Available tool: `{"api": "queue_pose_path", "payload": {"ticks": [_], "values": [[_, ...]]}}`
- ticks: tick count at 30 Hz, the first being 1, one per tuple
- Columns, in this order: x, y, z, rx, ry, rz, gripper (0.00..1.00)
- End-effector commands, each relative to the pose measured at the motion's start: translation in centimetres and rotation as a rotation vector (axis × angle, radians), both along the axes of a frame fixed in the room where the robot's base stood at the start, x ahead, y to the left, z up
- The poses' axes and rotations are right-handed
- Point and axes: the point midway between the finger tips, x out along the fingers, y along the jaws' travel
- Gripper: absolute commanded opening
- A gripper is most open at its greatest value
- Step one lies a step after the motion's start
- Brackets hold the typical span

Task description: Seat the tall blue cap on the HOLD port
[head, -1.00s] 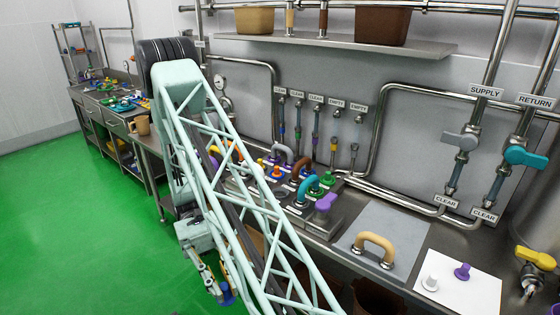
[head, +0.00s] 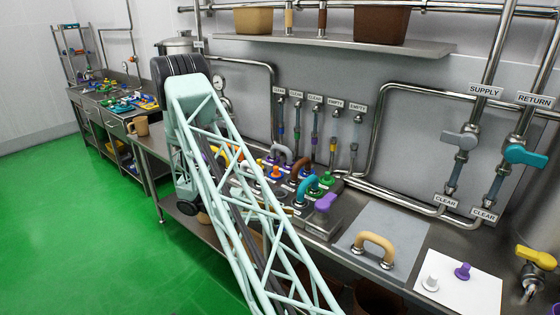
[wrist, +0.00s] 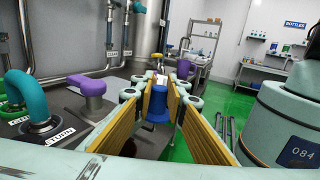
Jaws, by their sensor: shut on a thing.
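The tall blue cap (wrist: 158,104) is between the yellow pads of my gripper (wrist: 157,92) in the wrist view. My gripper is shut on it. The cap looks upright, with its wide base downward and clear of the bench. In the head view, neither the cap nor my gripper shows. The ported steel panel holds a teal hose end (head: 308,187) and a purple lever cap (head: 326,202); these also show at the left of the wrist view, the teal one (wrist: 28,92) and the purple one (wrist: 92,88). I cannot make out a HOLD label.
A tan handled piece (head: 374,246) rests on a grey mat at the bench's right. A white sheet (head: 466,294) bears a white cap and a purple cap. Supply and return pipes (head: 486,91) rise behind. Green floor (head: 80,225) is open at left.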

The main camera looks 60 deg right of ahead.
Motion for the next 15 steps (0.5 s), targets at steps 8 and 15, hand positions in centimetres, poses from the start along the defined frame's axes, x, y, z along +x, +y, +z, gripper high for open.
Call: {"api": "queue_pose_path", "payload": {"ticks": [8,15], "values": [[4.4,-8.4,0.9,-0.002,-0.003,0.217,0.01],[9.4,-15.1,2.5,-0.003,-0.003,0.409,0.01]]}}
